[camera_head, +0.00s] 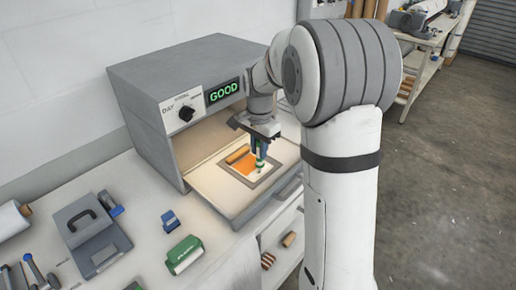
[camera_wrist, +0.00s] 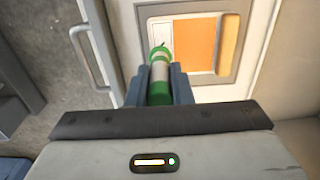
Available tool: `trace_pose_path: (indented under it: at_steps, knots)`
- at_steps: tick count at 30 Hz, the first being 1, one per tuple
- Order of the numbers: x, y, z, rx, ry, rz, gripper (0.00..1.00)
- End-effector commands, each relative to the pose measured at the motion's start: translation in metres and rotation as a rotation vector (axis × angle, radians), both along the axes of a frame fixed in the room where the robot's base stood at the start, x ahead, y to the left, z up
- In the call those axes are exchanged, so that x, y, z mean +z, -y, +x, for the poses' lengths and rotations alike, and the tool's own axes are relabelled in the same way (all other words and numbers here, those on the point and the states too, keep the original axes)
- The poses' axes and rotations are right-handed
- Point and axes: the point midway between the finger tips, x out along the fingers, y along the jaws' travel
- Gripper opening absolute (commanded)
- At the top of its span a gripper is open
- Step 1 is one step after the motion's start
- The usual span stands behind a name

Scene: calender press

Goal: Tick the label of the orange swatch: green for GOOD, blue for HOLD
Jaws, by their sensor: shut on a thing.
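The press display (camera_head: 223,91) reads GOOD in green letters. The orange swatch (camera_head: 238,158) lies in a grey frame on the press's pulled-out tray; it also shows in the wrist view (camera_wrist: 194,46). Its white label (camera_wrist: 158,29) is beside it. My gripper (camera_head: 262,147) is shut on a green marker with a pale band (camera_wrist: 160,70), pointing down over the label end of the frame. A small dark mark shows by the marker's tip; I cannot tell whether it is ink or the tip, nor whether the tip touches.
The grey press housing (camera_head: 180,70) stands close behind my gripper. On the bench are a small blue item (camera_head: 170,220), a green block (camera_head: 184,254), a grey handled case (camera_head: 93,235) and hand tools (camera_head: 38,272). A metal handle (camera_wrist: 88,55) runs along the tray front.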

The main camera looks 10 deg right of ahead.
Motion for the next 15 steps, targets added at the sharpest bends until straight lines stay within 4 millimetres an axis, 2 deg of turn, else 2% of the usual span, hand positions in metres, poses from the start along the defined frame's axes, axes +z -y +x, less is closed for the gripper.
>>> trace_pose_path:
  at_steps: [15]
  knots:
    - [0.0004, 0.0019, 0.0057, -0.001, -0.001, 0.000, 0.00]
